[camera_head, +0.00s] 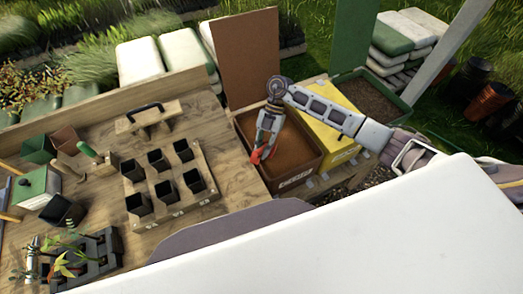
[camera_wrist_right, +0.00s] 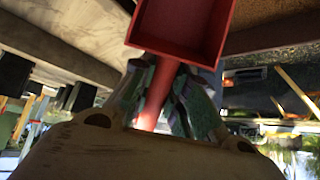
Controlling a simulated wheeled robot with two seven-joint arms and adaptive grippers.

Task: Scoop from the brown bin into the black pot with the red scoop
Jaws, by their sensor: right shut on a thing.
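The brown bin (camera_head: 296,179) stands at the right end of the wooden bench, open and holding brown soil. My right gripper (camera_head: 264,142) is over the bin's left part, shut on the red scoop (camera_head: 258,156). In the right wrist view the scoop's handle (camera_wrist_right: 156,95) sits between the fingers and its square pan (camera_wrist_right: 182,28) is beyond them. The visible inside of the pan looks empty. Several black pots (camera_head: 163,189) stand in a wooden rack, and another black pot (camera_head: 62,210) lies tilted at the left. I cannot tell which pot is meant. My left gripper is not in view.
A yellow bin (camera_head: 331,143) stands right of the brown bin, and a green bin (camera_head: 366,98) is behind it. A brown panel (camera_head: 248,55) rises behind the brown bin. Bare bench lies between rack and bin.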

